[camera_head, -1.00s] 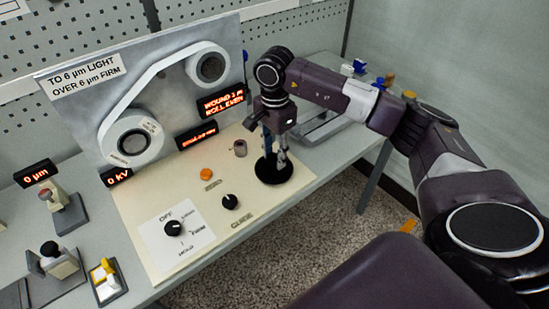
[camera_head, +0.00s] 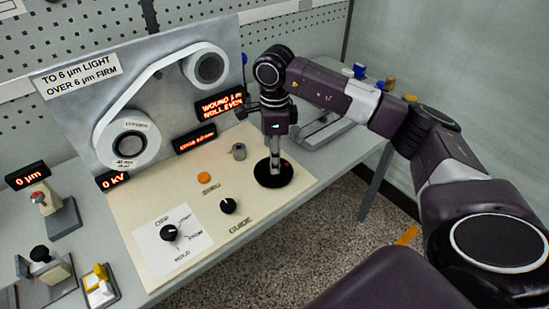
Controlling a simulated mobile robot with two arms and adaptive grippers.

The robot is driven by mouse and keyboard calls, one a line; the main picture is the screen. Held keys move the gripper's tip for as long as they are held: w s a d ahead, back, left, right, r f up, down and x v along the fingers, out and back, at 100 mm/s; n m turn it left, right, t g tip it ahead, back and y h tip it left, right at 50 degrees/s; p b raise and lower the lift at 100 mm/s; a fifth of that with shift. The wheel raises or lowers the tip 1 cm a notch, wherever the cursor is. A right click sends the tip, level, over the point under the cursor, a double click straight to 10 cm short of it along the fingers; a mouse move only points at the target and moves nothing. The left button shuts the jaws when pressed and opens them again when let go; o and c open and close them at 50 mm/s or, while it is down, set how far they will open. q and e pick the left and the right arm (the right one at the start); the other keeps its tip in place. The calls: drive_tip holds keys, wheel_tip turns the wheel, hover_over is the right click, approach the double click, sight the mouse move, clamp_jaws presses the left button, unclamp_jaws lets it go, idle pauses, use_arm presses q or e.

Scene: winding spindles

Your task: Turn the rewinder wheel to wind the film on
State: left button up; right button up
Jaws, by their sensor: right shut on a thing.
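The rewinder wheel (camera_head: 266,181) is a black disc lying flat at the right end of the cream panel. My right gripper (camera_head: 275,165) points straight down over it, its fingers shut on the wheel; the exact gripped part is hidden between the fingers. White film runs over the upright grey board from a large lower-left roll (camera_head: 104,142) to a smaller upper-right roll (camera_head: 190,68). Red displays read "WOUND 1 m ROLL EVEN" (camera_head: 220,104) and "0 kV" (camera_head: 113,180). My left gripper is out of view.
The cream panel (camera_head: 150,262) carries an orange button (camera_head: 204,178), a guide knob (camera_head: 228,206), a mode dial (camera_head: 169,232) and a small grey cylinder (camera_head: 239,151). A "0 µm" display (camera_head: 27,176) and small stands are at left. The table's front edge lies close to the wheel.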

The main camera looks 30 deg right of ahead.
idle(0.4)
drive_tip(key=o, duration=1.2)
drive_tip(key=shift+c, duration=0.2)
wheel_tip(320, 180, up, 12)
